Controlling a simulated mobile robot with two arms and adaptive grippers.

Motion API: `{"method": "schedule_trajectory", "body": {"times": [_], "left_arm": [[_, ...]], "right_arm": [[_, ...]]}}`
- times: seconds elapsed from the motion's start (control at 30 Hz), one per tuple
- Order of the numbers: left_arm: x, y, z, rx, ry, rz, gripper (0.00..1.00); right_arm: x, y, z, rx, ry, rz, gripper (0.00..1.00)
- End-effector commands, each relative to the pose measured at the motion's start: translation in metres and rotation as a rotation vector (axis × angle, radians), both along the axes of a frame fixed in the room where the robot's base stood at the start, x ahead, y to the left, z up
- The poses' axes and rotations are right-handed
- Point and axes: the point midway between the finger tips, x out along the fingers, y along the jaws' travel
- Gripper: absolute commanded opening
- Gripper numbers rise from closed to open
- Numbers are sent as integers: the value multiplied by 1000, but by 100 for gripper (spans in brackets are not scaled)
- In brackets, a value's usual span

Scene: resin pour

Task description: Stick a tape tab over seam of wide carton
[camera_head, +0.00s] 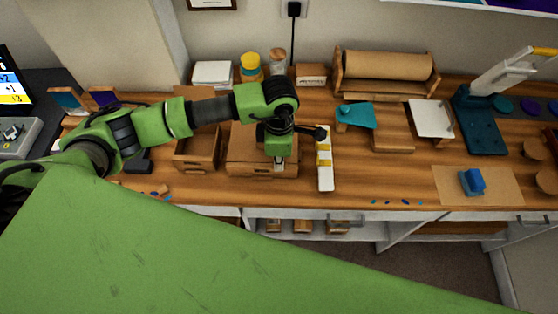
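A wide brown carton (240,157) sits on the wooden bench, left of centre, in the head view. My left gripper (279,160) points down over the right part of its top and hides some of it. The fingers are small and dark, so their opening and any tape between them cannot be made out. A pale strip shows on the carton just below the fingers. A white tape strip holder (325,178) with yellow tabs (324,160) lies just right of the carton. My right gripper is not in view.
A narrower open carton (198,152) stands left of the wide one. A paper roll stand (388,68), a teal stand (357,115) and jars (250,66) are behind. A blue block (473,182) sits on a brown mat at right. Bare bench lies right of the tape holder.

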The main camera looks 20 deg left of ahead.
Motion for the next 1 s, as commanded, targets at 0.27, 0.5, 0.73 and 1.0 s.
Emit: {"method": "schedule_trajectory", "body": {"times": [0.27,0.5,0.73,1.0], "left_arm": [[0,0,0,0,0,0,0],[0,0,-1,0,0,0,0],[0,0,-4,0,0,0,0],[0,0,-6,0,0,0,0]], "right_arm": [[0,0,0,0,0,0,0],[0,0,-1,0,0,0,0],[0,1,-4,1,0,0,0],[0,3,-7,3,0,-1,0]]}}
